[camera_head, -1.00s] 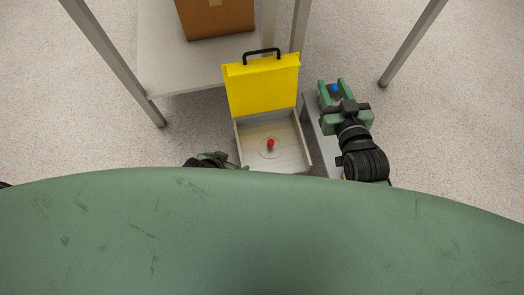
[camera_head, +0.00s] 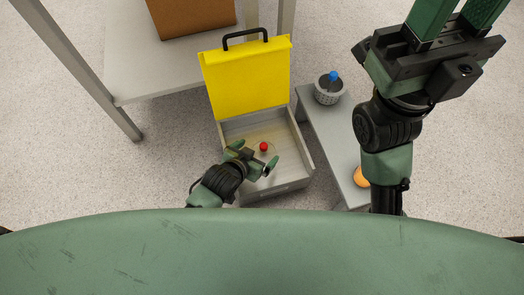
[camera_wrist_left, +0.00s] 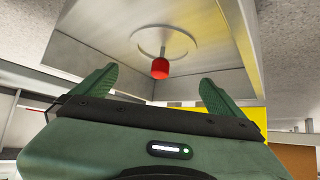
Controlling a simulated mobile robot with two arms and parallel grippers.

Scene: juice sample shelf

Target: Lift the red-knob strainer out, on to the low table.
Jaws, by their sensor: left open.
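The red-knob strainer (camera_head: 263,147) sits in the open grey box (camera_head: 301,152), with its lid (camera_head: 245,78), yellow and black-handled, raised. Its red knob (camera_wrist_left: 160,69) stands on a pale round disc in the left wrist view. My left gripper (camera_head: 254,156) is open and empty, low over the box's near left part. Its fingers point toward the knob, which shows between and beyond them, apart from both. My right gripper (camera_head: 462,14) is open at the top right, close to the camera; its fingertips are out of frame. The low table (camera_head: 334,140) is grey, right of the box.
A mesh basket with a blue knob (camera_head: 329,88) stands at the far end of the low table. An orange round thing (camera_head: 361,176) is at the near end, partly behind my right arm. A brown carton (camera_head: 190,15) stands on a shelf (camera_head: 150,70) at upper left. The table's middle is free.

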